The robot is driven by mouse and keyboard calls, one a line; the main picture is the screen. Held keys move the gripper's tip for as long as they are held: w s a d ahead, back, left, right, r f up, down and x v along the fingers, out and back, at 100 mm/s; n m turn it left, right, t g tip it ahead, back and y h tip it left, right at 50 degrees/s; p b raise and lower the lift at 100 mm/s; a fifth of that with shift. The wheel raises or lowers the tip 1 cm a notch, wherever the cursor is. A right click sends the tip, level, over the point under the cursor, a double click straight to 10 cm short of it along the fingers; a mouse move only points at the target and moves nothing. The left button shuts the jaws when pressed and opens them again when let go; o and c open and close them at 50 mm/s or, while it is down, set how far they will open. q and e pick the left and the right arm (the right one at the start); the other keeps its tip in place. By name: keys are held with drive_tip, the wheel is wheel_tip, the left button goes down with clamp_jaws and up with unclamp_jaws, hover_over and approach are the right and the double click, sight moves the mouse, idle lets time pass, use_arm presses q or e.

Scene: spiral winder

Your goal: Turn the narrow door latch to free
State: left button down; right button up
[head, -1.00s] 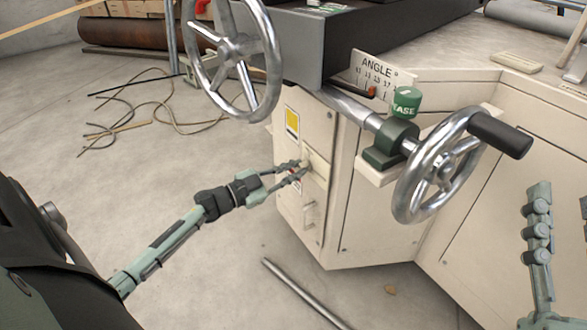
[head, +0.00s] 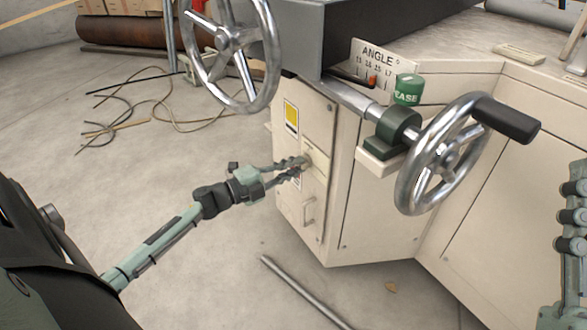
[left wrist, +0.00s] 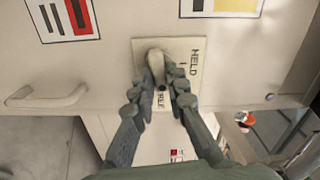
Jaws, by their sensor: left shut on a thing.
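The narrow door (head: 291,190) is a cream panel on the machine's left end. Its latch is a pale knob (left wrist: 157,64) on a cream plate (left wrist: 190,50) marked HELD on the right and FREE at the bottom in the left wrist view. My left gripper (head: 303,169) reaches in from the left, and its two dark jointed fingers (left wrist: 162,88) are shut on the knob, one on each side. The fingers hide part of the knob and plate. Part of my right gripper or arm (head: 574,225) shows at the right edge; its fingertips are not clear.
A door handle (left wrist: 48,96) sits near the latch. A large handwheel (head: 232,42) stands above left, and another handwheel (head: 445,160) juts out right of the door. A metal rod (head: 300,290) and loose cables (head: 125,112) lie on the floor. Floor left of the machine is mostly open.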

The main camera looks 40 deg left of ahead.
use_arm(q)
drive_tip(key=shift+f+m+b, duration=0.1)
drive_tip(key=shift+m+b, duration=0.2)
drive_tip(key=shift+m, duration=0.8)
use_arm(e)
drive_tip(key=shift+s+d+r+t, duration=0.3)
drive_tip(key=shift+s+r+t, duration=0.25)
drive_tip(key=shift+s+t, duration=0.05)
use_arm(q)
drive_tip(key=c, duration=1.5)
unclamp_jaws()
drive_tip(key=shift+c, duration=0.2)
drive_tip(key=v, duration=1.2)
